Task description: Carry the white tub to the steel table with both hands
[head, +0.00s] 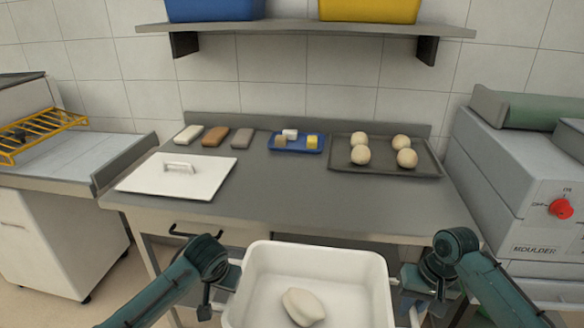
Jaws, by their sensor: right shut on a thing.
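The white tub (346,262) is at the bottom middle of the head view, in front of the steel table (290,205). It looks upright and open, with a pale dough piece (303,306) lying in it. My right gripper (396,282) is at the tub's right wall, shut on it; the fingertips are mostly hidden. My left gripper (232,277) is at the tub's left wall. Its fingers are too hidden to tell whether they hold it. The tub's underside is out of view.
On the table, a white lid (205,182) with a handle lies front left. Several bars, a blue tray (281,147) of small blocks and a dark tray (345,185) of dough balls stand behind. The front middle is clear. A moulder (515,190) stands right; a shelf (300,27) hangs above.

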